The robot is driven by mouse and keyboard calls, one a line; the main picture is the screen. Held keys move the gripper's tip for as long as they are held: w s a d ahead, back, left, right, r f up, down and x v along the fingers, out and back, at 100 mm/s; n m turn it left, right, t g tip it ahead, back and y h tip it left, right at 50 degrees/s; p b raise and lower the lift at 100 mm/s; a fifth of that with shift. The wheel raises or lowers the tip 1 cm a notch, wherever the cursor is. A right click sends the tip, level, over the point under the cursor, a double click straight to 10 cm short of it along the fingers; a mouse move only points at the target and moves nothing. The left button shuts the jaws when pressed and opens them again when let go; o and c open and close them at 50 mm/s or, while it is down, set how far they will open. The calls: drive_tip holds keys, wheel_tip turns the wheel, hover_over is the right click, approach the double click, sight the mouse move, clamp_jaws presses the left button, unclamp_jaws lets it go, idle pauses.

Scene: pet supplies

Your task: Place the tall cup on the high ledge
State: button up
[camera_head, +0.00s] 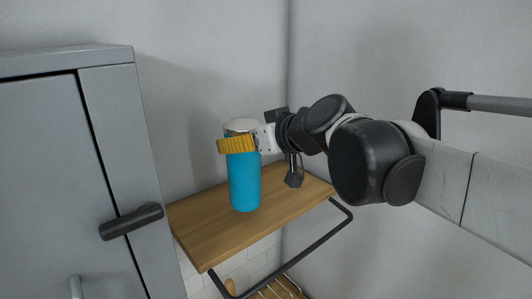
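The tall cup (245,184) is a bright blue cylinder with a silvery top. My gripper (239,142) reaches in from the right at the cup's upper part. A yellow ribbed finger pad crosses the front of the cup just below the silvery top. The other fingertip is hidden behind the cup, so I cannot tell whether the fingers press on it.
A grey cabinet (105,160) with a dark handle (131,221) stands close at the left of the ledge. A black rail (310,249) runs along the ledge's front and right. Grey walls meet behind it. The board's right and front left parts are bare.

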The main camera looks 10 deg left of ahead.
sight(243, 158)
wheel_tip(243, 158, down, 3)
drive_tip(key=shift+s+p, duration=0.1)
drive_tip(key=shift+p, duration=0.35)
drive_tip(key=shift+a+f, duration=0.1)
drive_tip(key=shift+f, duration=0.45)
drive_tip(key=o, duration=1.4)
drive_tip(key=shift+f, duration=0.15)
